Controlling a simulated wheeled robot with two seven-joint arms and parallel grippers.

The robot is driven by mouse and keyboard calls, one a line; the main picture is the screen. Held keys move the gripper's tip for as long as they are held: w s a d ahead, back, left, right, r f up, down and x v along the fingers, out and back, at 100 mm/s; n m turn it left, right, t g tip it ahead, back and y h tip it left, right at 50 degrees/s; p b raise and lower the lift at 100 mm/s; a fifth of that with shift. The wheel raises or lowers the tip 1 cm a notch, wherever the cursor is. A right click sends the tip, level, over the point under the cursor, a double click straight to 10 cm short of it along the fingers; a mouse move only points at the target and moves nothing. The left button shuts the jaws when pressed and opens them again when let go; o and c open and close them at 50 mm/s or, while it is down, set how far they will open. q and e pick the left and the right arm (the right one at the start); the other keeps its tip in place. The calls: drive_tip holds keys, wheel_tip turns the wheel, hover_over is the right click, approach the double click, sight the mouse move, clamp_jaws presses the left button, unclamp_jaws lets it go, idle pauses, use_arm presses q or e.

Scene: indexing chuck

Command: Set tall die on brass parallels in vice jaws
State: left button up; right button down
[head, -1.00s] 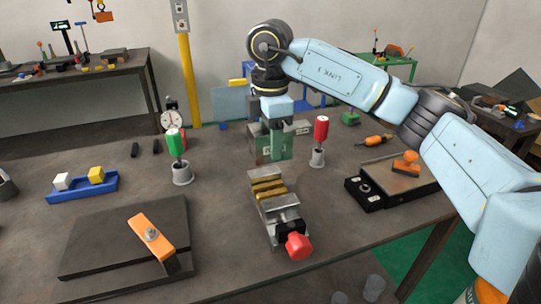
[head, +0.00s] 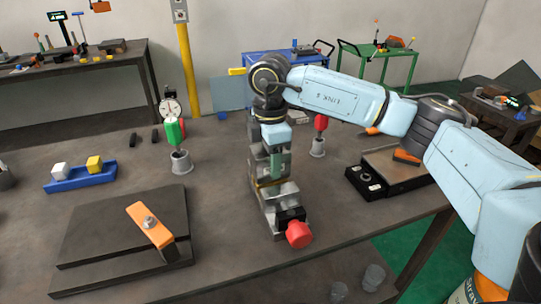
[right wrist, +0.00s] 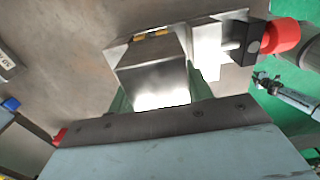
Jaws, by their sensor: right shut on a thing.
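My right gripper (head: 275,168) is over the vice (head: 284,200), its green fingers shut on a steel block, the tall die (right wrist: 153,80). The die stands upright at the vice jaws. Brass parallels (right wrist: 152,34) peek out beyond it in the right wrist view; most of them is hidden. I cannot tell whether the die touches them. The vice has a red handle (head: 299,234) facing me. My left gripper (right wrist: 259,80) shows small at the right of the right wrist view, away from the vice, its dark fingers apart.
A blue tray (head: 80,178) with two cubes is at left. A dark plate (head: 95,229) with an orange clamp (head: 150,230) lies front left. A green-and-red tool stands in a cup (head: 180,162). A black-fronted unit (head: 365,184) is right of the vice.

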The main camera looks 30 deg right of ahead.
use_arm(q)
drive_tip(key=shift+d+f, duration=0.15)
drive_tip(key=shift+f, duration=0.15)
use_arm(e)
drive_tip(key=shift+f, duration=0.5)
drive_tip(key=c, duration=0.8)
unclamp_jaws()
drive_tip(key=shift+s+f, duration=0.1)
drive_tip(key=shift+s, duration=0.05)
drive_tip(key=shift+o, duration=0.9)
drive_tip(key=shift+f, duration=0.15)
wheel_tip(320, 180, up, 6)
drive_tip(key=shift+r+p, duration=0.2)
drive_tip(key=shift+p, duration=0.2)
wheel_tip(320, 180, up, 6)
drive_tip(key=shift+r+p, duration=0.1)
drive_tip(key=shift+p, duration=0.3)
drive_tip(key=shift+r, duration=0.45)
use_arm(q)
drive_tip(key=shift+s+d+r, duration=0.15)
drive_tip(key=shift+d+r, duration=0.85)
drive_tip(key=shift+d, duration=0.1)
